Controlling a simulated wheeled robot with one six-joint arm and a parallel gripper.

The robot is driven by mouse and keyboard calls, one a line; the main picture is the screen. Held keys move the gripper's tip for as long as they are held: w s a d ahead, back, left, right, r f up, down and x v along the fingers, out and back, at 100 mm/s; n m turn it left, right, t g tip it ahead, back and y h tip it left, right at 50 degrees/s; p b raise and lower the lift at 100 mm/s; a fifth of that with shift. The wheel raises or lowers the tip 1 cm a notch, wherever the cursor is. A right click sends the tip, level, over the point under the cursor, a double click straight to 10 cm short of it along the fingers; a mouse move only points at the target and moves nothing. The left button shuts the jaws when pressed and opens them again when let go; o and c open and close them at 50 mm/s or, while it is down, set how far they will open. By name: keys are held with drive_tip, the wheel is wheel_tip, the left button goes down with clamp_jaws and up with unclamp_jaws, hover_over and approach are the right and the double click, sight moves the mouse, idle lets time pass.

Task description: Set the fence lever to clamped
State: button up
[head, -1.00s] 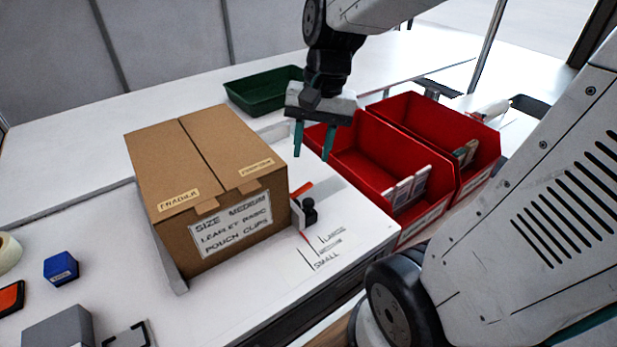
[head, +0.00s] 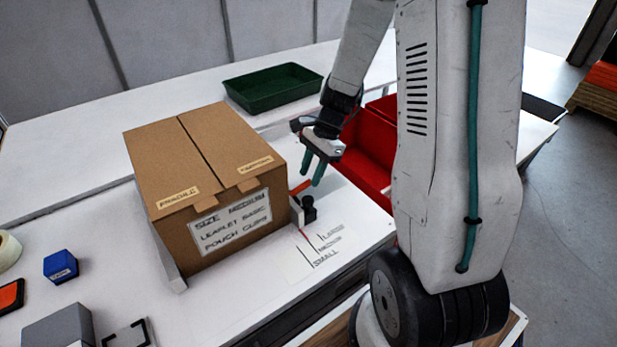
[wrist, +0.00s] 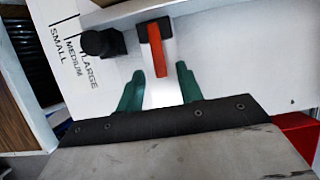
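The fence lever is a small orange-red bar (head: 301,187) on the fence beside the right side of the cardboard box (head: 205,190). A black knob (head: 308,209) stands just next to it. In the wrist view the orange lever (wrist: 158,50) points from its black pivot toward my fingers, with the black knob (wrist: 101,43) to its left. My gripper (head: 313,184) is open, its two green fingers apart and empty, pointing down above and slightly right of the lever. In the wrist view my gripper (wrist: 162,75) has the lever's tip between and just beyond its fingertips.
The size scale marked small, medium, large (head: 322,246) lies in front of the knob. Red bins (head: 365,160) stand to the right, partly behind my arm. A green tray (head: 272,88) lies at the back. A blue block (head: 60,266) sits at the left.

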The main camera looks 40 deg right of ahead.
drive_tip(key=shift+x, duration=1.1)
clamp_jaws()
drive_tip(key=shift+d+f+y, duration=0.25)
drive_tip(key=shift+f+y, duration=0.4)
drive_tip(key=shift+y, duration=0.65)
unclamp_jaws()
